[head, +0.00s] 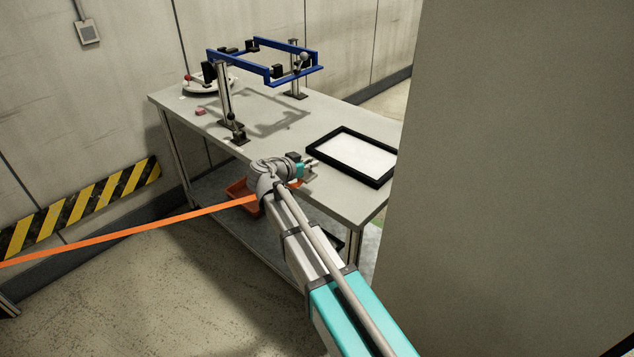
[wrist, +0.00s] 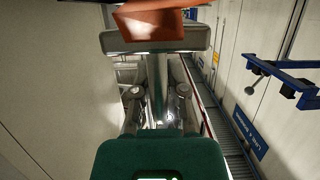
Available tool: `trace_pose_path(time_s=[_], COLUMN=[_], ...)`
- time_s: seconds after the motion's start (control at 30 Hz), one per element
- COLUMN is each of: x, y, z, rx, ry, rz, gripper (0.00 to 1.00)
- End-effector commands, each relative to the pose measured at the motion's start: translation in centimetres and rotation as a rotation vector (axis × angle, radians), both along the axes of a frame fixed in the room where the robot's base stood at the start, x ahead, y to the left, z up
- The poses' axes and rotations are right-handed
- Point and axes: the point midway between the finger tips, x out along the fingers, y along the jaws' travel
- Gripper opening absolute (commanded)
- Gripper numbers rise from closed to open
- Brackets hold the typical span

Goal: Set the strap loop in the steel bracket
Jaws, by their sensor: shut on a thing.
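An orange strap (head: 130,234) runs taut from the left edge of the head view to behind my wrist at the table's front edge. My gripper (head: 309,171) is at that front edge, partly covered by my own arm. In the wrist view my gripper (wrist: 155,42) is shut on an orange piece (wrist: 150,23), which looks like the strap loop. It shows at the top of that picture, beyond the fingertips. I cannot clearly make out the steel bracket in either view; my arm and gripper may hide it.
A blue frame (head: 273,69) on posts stands on the grey table (head: 285,131). A black-rimmed white tray (head: 352,156) lies right of my gripper. A reddish bin (head: 240,193) sits below the tabletop. A large grey panel (head: 520,180) blocks the right side.

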Motion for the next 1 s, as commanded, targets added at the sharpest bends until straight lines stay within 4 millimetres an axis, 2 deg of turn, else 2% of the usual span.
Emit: trace_pose_path(time_s=[0.03,0.2,0.73,1.0], x=[0.3,0.7,1.0,1.3], y=[-0.3,-0.9,-1.3,-1.8], z=[-0.8,-1.5,-1.8,-3.9], rx=[-0.001,-0.001,-0.001,-0.001], ry=[-0.001,-0.001,0.0,-0.001], rz=[0.0,-0.001,-0.002,-0.001], gripper=[0.0,0.0,0.0,0.0])
